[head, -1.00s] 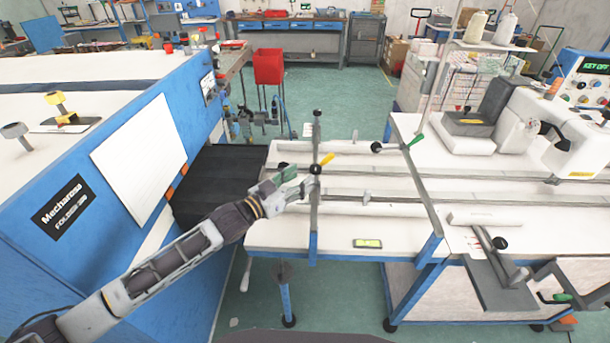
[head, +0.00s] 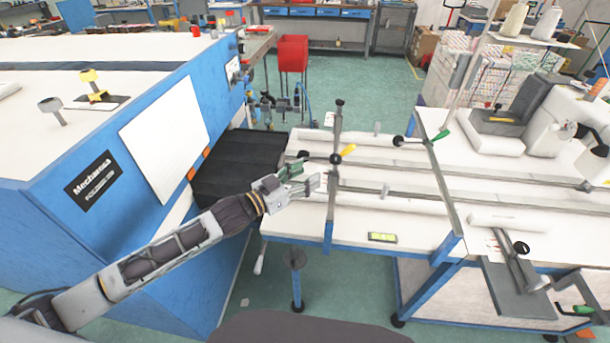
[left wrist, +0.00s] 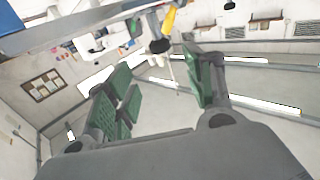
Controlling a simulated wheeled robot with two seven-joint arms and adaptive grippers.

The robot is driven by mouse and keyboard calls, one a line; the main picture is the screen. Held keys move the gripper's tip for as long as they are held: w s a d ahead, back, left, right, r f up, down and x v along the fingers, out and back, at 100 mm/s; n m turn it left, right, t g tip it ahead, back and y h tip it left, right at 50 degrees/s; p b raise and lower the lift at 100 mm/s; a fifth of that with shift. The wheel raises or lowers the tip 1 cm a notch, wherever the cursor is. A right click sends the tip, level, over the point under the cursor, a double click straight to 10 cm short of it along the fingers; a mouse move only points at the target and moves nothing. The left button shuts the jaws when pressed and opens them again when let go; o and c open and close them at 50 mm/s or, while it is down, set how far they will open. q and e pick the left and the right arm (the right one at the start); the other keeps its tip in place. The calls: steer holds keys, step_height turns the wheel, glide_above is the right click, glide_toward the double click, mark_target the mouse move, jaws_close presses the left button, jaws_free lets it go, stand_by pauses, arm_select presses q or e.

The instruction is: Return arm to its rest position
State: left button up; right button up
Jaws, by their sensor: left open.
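My left arm comes in from the lower left in the head view. Its gripper (head: 304,180) is near the left edge of the white sewing table (head: 410,222), beside the upright metal clamp bar (head: 333,190). In the left wrist view the green finger pads of the left gripper (left wrist: 160,95) stand apart with nothing between them. Whether the gripper touches the table or the bar cannot be told. My right gripper does not show.
A blue and white Mechanosa machine (head: 95,180) fills the left. A black belt (head: 240,165) lies between it and the table. A yellow-handled lever (head: 347,150) sits on the clamp bar. The sewing machine (head: 535,120) stands at the right.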

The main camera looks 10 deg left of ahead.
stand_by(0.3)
arm_select(q)
steer(key=s+a+f+n+g+y, duration=0.3)
steer(key=s+a+f+n+y, duration=0.15)
steer(key=s+f+y, duration=0.5)
steer(key=s+a+f+n+g+y, duration=0.1)
steer(key=s+a+f+g, duration=0.3)
steer(key=s, duration=0.3)
steer(key=s+a+f+n+g+y, duration=0.1)
steer(key=s+a+f+g+y, duration=0.15)
steer(key=s+a+f, duration=0.35)
steer(key=s+f+g+h, duration=0.1)
steer(key=s+f, duration=0.1)
steer(key=f, duration=1.4)
steer(key=s+f+g, duration=0.1)
steer(key=s+f, duration=0.2)
steer(key=f, duration=1.4)
steer(key=s+a+f, duration=0.2)
steer(key=s+f, duration=0.7)
steer(key=s, duration=0.1)
steer(key=s+a+f, duration=0.1)
steer(key=s+f, duration=0.8)
steer(key=s, duration=0.2)
steer(key=shift+s+a+f+g, duration=0.25)
steer(key=shift+a+f+g, duration=0.1)
